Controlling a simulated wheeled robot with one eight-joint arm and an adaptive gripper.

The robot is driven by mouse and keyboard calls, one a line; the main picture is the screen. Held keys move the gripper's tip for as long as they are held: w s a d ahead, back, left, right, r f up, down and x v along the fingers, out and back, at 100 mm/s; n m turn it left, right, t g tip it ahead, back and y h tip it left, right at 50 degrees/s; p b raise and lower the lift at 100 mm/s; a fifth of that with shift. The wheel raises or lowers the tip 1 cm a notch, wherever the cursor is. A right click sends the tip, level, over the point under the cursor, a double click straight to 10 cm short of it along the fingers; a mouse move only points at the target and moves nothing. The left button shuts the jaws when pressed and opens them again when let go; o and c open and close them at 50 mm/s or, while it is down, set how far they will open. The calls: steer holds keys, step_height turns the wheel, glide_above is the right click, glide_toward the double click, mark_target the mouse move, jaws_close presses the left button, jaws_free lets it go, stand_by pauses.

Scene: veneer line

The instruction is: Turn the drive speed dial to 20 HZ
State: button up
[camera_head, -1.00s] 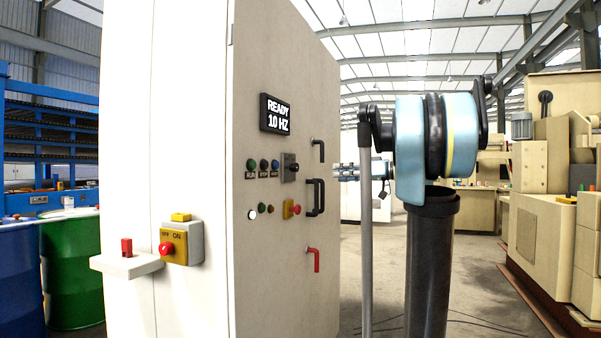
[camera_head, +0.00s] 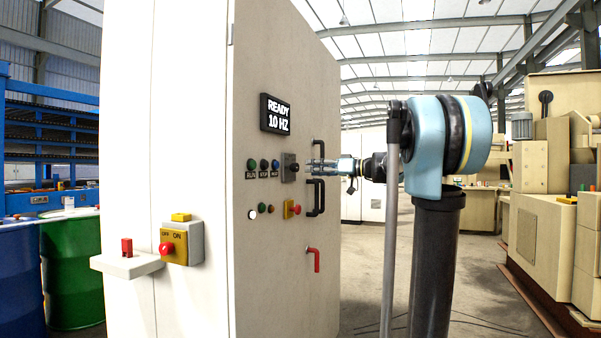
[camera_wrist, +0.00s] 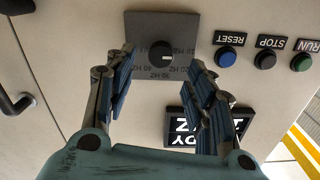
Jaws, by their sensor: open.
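The drive speed dial (camera_head: 294,167) is a black knob on a grey plate on the white cabinet's face. In the wrist view the dial (camera_wrist: 161,55) has a pale pointer mark toward the right, and the plate carries HZ labels seen upside down. The display (camera_head: 275,114) reads READY 10 HZ; in the wrist view it (camera_wrist: 185,127) is partly hidden behind a finger. My gripper (camera_head: 312,169) is just right of the dial in the head view. In the wrist view my gripper (camera_wrist: 162,70) is open, its fingers on either side of the dial, with no contact visible.
RESET (camera_wrist: 226,57), STOP (camera_wrist: 265,58) and RUN (camera_wrist: 302,62) buttons sit beside the dial. A black handle (camera_head: 317,197) and a red handle (camera_head: 314,258) stick out of the cabinet. A red button on a yellow base (camera_head: 291,208) is below the dial.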

mark_target(298, 168)
steer(key=shift+x, duration=3.15)
steer(key=c, duration=1.1)
